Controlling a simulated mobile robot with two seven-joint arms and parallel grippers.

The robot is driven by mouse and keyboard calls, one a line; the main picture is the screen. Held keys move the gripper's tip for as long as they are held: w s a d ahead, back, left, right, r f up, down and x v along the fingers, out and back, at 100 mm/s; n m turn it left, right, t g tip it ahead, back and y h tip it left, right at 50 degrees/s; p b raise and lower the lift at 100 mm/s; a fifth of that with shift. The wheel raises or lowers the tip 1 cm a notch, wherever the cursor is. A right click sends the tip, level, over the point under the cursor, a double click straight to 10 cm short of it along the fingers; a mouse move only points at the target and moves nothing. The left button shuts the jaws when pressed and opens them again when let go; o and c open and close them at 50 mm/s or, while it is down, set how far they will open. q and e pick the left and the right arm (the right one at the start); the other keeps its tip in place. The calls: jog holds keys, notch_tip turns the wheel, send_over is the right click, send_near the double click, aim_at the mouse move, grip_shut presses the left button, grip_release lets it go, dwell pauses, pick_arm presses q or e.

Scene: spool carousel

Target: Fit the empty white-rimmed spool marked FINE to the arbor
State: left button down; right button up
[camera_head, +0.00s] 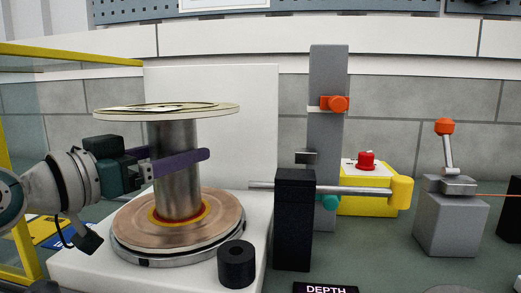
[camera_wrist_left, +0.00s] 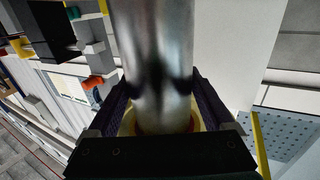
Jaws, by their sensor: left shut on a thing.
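A spool with a pale cream top rim (camera_head: 200,112) and a bare metal barrel (camera_head: 176,190) stands upright at the left. No wound material shows on the barrel, and the marking on top is not legible. My left gripper (camera_head: 184,158) has its purple fingers shut on the barrel, below the rim. The left wrist view shows the barrel (camera_wrist_left: 152,50) between both fingers. A brown disc (camera_head: 130,224) with a red and yellow ring surrounds the barrel's foot; I cannot tell whether they touch. My right gripper is not in view.
A black cylinder (camera_head: 237,266) stands in front of the disc. The black post (camera_head: 295,225), grey column (camera_head: 328,140), yellow button box (camera_head: 362,205) and lever block (camera_head: 450,220) stand to the right. A yellow frame (camera_head: 60,54) is at the left.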

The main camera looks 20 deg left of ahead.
aim_at(172, 131)
pick_arm(q)
jog(key=shift+r, duration=0.2)
dwell(0.3)
grip_release()
jog(key=shift+r+p, duration=1.4)
jog(key=shift+p, duration=0.15)
